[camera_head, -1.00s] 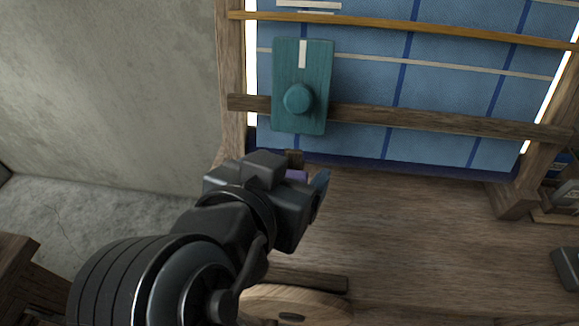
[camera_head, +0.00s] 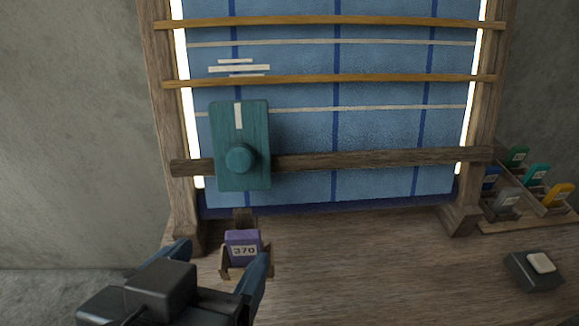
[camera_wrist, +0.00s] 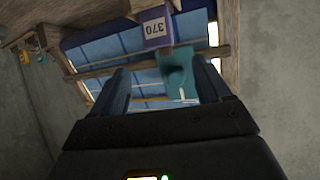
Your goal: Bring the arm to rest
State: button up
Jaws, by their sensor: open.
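My gripper (camera_head: 215,268) is low at the left in the head view, its two blue fingers apart with nothing between them. A purple block marked 370 (camera_head: 243,243) sits in a small wooden holder (camera_head: 231,271) at the loom's foot, just beyond the fingers in the picture. In the wrist view my gripper's open fingers (camera_wrist: 160,90) point toward the loom, and the purple block (camera_wrist: 155,25) shows beyond them, apart from them. A teal block with a round knob (camera_head: 240,175) sits on the loom's dark crossbar; it also shows in the wrist view (camera_wrist: 178,72).
The wooden loom (camera_head: 160,120) carries blue cloth (camera_head: 330,130). At the right are a rack (camera_head: 515,224) of coloured labelled blocks and a dark box with a pale button (camera_head: 536,270). The middle of the wooden tabletop (camera_head: 390,265) is clear.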

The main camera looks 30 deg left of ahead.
jog(key=w+d+f+n+t, duration=0.1)
jog(key=w+d+f+n, duration=0.1)
jog(key=d+f, duration=0.7)
jog(key=w+d+f+n, duration=0.15)
jog(key=d+f, duration=0.45)
jog(key=d, duration=0.7)
jog(key=s+d+f+m, duration=0.2)
jog(key=s+d, duration=0.5)
jog(key=d, duration=0.2)
jog(key=s+d+r+m+t+h, duration=0.1)
jog(key=s+d+r+m, duration=0.1)
jog(key=s, duration=0.4)
jog(key=s+d+r+m+t+h, duration=0.1)
jog(key=s+d+r+m+h, duration=0.1)
jog(key=s, duration=0.4)
jog(key=shift+d+r+m+h, duration=0.3)
jog(key=shift+d+r+m, duration=0.2)
jog(key=shift+d, duration=0.75)
